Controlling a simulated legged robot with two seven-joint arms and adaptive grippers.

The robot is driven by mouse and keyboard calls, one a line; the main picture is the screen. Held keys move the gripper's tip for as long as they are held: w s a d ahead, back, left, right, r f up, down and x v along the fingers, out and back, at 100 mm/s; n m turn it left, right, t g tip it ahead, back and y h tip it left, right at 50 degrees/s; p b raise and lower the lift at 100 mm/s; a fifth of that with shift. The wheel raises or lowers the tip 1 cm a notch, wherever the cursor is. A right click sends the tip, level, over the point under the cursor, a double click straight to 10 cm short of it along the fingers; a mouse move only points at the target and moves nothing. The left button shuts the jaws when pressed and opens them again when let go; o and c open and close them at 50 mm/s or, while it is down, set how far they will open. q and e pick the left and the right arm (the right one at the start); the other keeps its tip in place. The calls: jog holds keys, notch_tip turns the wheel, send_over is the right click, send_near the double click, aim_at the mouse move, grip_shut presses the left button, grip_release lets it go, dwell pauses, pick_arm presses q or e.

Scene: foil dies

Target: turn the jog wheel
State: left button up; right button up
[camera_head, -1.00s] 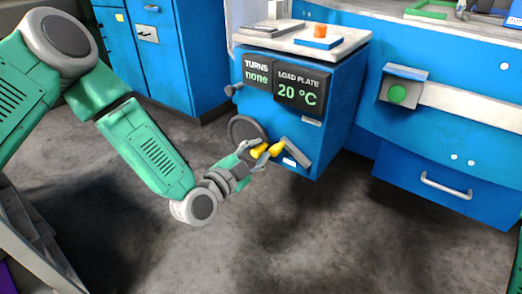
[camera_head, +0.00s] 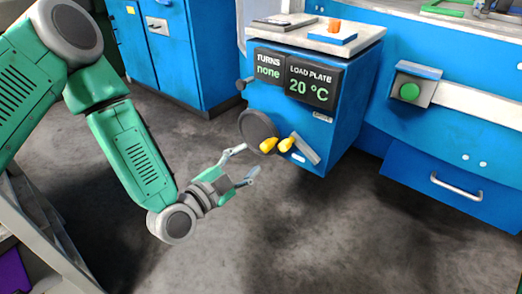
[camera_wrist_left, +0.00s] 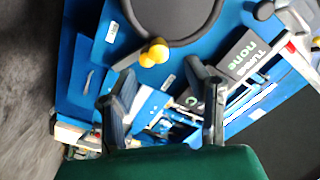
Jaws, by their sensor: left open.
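The jog wheel (camera_head: 257,127) is a dark disc on the front of the blue cabinet, with a yellow knob (camera_head: 268,145) near its lower right rim. In the left wrist view the wheel (camera_wrist_left: 175,14) fills the top, and its yellow knob (camera_wrist_left: 154,52) shows just ahead of the fingers. My left gripper (camera_head: 247,162) is open and empty, to the lower left of the knob and apart from it in the head view. Its two fingers (camera_wrist_left: 160,72) are spread wide in the wrist view. My right gripper does not show.
A grey lever (camera_head: 306,150) with a yellow end (camera_head: 286,144) sits right beside the wheel knob. Above, a display (camera_head: 268,62) reads "TURNS none" and another (camera_head: 312,81) "LOAD PLATE 20 °C". A green button (camera_head: 409,91) is further right. The floor below is clear.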

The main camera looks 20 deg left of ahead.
pick_arm(q)
jog(key=v, duration=0.5)
jog(key=shift+a+f, duration=0.1)
jog(key=shift+a, duration=0.2)
jog(key=shift+c, duration=0.5)
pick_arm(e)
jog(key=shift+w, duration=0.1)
